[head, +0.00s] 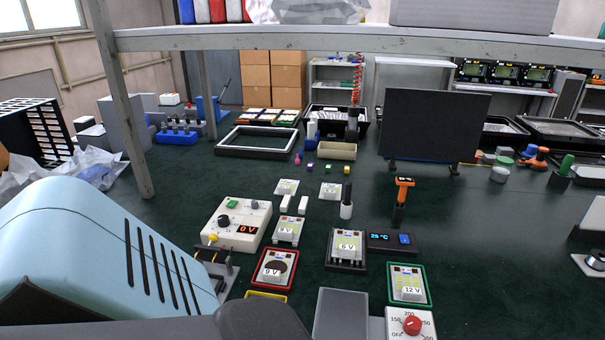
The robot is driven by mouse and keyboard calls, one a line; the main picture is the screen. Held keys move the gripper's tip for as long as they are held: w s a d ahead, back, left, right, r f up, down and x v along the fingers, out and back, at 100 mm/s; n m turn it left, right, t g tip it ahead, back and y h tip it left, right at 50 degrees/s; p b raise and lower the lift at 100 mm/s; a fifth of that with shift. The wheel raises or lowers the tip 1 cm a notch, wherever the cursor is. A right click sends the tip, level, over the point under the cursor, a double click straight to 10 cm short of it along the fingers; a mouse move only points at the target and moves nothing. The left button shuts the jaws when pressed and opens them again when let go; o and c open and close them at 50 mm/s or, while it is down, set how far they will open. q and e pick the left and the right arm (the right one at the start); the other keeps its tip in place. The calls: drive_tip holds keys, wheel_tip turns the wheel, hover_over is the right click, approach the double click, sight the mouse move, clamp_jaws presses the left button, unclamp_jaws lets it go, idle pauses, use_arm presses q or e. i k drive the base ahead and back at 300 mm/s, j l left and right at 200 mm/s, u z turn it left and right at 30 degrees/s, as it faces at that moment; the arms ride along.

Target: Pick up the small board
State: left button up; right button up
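Several small pale boards with voltage labels lie on the dark green bench; I cannot tell which one the task means. Two lie flat further back, a left one (287,187) and a right one (330,191). Nearer are one board (288,229) beside the power supply, a board marked 6 V (347,242) in a black holder, a board marked 9 V (273,266) in a red frame, and a board marked 12 V (408,282) in a green frame. Neither of my grippers can be made out.
A power supply (238,222) reads 0 V. A display (391,243) reads 25 °C beside an orange-topped tool (403,190). A dial box (411,324) is at the front. A large black panel (433,125) stands behind. A light blue slotted body (110,250) fills the lower left.

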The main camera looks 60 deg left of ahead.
sight(348, 240)
drive_tip(key=u, duration=1.45)
drive_tip(key=i+l+u, duration=0.2)
drive_tip(key=i+l, duration=0.15)
drive_tip(key=i, duration=0.15)
drive_tip(key=i+l, duration=0.1)
drive_tip(key=i, duration=0.2)
drive_tip(key=k+j+z, duration=0.5)
drive_tip(key=i+l, duration=0.05)
drive_tip(key=i, duration=0.05)
